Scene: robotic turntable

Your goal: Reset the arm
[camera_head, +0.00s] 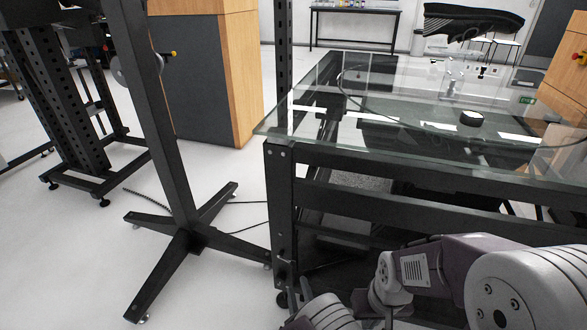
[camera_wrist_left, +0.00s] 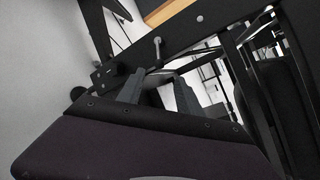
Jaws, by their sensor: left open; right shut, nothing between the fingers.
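My left gripper (camera_wrist_left: 158,92) shows in the left wrist view as two dark fingers set apart, open and empty. They point toward dark metal framework. In the head view its fingertips (camera_head: 290,298) seem to show at the bottom, close to the front leg of a glass-topped table (camera_head: 282,215). A grey-white and dark arm of mine (camera_head: 420,272) lies folded across the lower right of the head view, in front of the table. I cannot make out my right gripper.
A black cross-footed stand (camera_head: 185,235) stands left of the table. A wooden-sided cabinet (camera_head: 235,80) is behind it. A small round white-topped object (camera_head: 471,118) is at the glass. Floor between stand and table is partly clear, with cables.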

